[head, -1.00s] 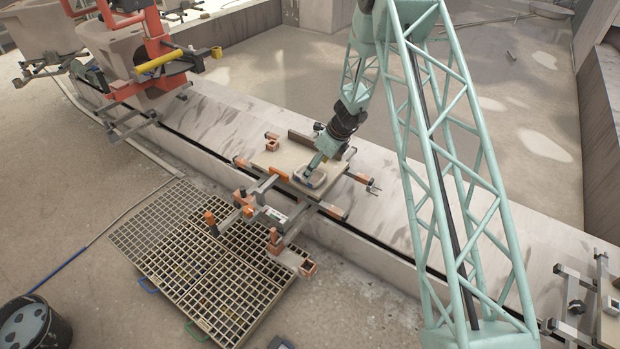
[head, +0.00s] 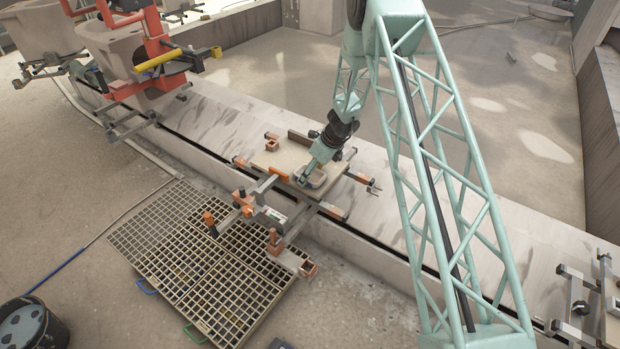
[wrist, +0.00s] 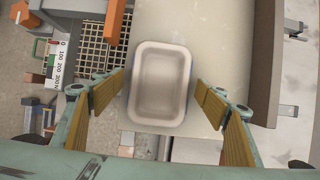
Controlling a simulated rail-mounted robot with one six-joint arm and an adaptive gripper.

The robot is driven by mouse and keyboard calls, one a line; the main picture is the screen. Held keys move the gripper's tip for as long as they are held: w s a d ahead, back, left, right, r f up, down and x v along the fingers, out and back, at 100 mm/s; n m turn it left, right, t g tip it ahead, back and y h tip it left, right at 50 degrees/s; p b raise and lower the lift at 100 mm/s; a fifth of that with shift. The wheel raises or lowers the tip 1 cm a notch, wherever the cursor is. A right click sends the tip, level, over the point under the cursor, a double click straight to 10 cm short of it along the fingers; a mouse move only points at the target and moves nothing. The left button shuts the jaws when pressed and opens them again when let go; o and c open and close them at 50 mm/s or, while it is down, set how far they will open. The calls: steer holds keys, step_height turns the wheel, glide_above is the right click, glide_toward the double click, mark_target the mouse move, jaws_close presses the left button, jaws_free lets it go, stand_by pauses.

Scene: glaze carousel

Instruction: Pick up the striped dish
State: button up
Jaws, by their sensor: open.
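A pale rectangular dish with rounded corners (wrist: 160,88) lies upright on a board (wrist: 205,22), its hollow facing the wrist camera. It also shows in the head view (head: 316,181), on the board clamped across the wall. I see no clear stripes on it, only a faint bluish edge low on its side. My gripper (wrist: 160,93) is open, with a yellow-padded finger on the left and right of the dish. Each finger appears apart from the dish, with a gap.
Clamps with orange parts (head: 278,171) and a ruler-like scale (wrist: 60,60) stand left of the board. A dark upright strip (wrist: 265,60) runs along its right side. A floor grating (head: 200,260) lies in front of the wall. A red frame (head: 155,45) stands far left.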

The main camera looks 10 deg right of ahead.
mark_target(311, 177)
steer(key=shift+c, duration=0.4)
steer(key=c, duration=1)
steer(key=shift+r, duration=0.1)
steer(key=shift+r+p, duration=0.8)
steer(key=shift+r, duration=0.9)
steer(key=s+d+b, duration=0.1)
steer(key=s+d, duration=0.1)
steer(key=s, duration=0.3)
steer(key=s+d+r+b, duration=0.1)
steer(key=s, duration=0.4)
steer(key=s+d+b, duration=0.1)
steer(key=s+d, duration=0.1)
steer(key=s, duration=0.3)
steer(key=shift+d+r, duration=0.2)
steer(key=shift+d, duration=0.15)
